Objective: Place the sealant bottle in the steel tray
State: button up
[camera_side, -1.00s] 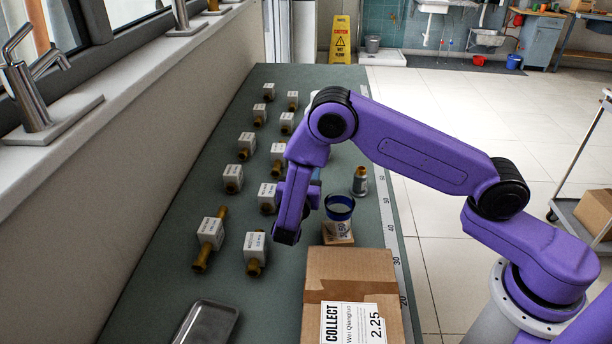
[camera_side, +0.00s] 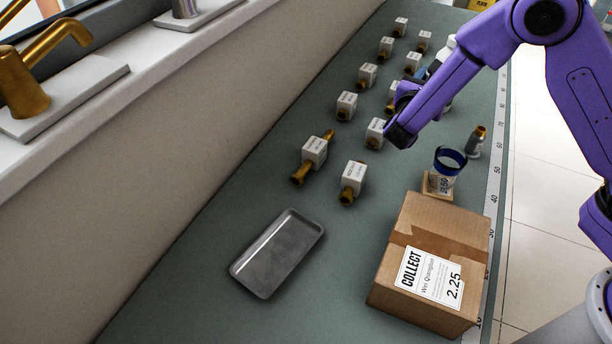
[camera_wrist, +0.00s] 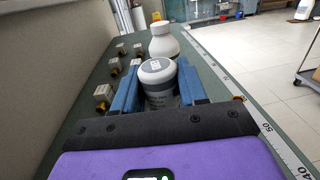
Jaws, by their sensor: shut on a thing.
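The steel tray (camera_side: 277,253) is a shallow grey rectangle, empty, on the bench at the lower middle of the side view. In the wrist view, a grey bottle with a pale grey cap (camera_wrist: 158,78), which I take as the sealant bottle, stands between the two blue fingers of my gripper (camera_wrist: 160,90). My gripper is shut on it. In the side view my gripper (camera_side: 422,82) is at the upper right, beyond the tray, and largely hides the held bottle. I cannot tell whether the bottle touches the bench.
A white bottle (camera_wrist: 163,42) stands just beyond the held one. Several labelled brass valves (camera_side: 314,151) stand in rows. A blue-rimmed cup (camera_side: 446,167), a small amber-capped bottle (camera_side: 476,142) and a cardboard box (camera_side: 430,262) line the right side. Bench around the tray is clear.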

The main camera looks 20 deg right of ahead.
jog(key=s+a+r+n+t+y, duration=0.2)
jog(key=s+a+n+t+y, duration=0.25)
jog(key=a, duration=0.45)
jog(key=s+a+r+n+t+y, duration=0.25)
jog(key=a+n+y, duration=0.25)
jog(key=a+y, duration=0.35)
jog(key=s+a+r+n+g+y, duration=0.1)
jog(key=s+a+n+g+y, duration=0.2)
jog(key=s+a+n+y, duration=0.7)
jog(key=w+a+f+m+y, duration=0.1)
jog(key=w+a+f, duration=0.3)
jog(key=a+f, duration=0.7)
jog(key=shift+w+a+f+m, duration=0.15)
jog(key=shift+a+f+m, duration=0.2)
jog(key=shift+f+m, duration=0.45)
jog(key=shift+f, duration=0.65)
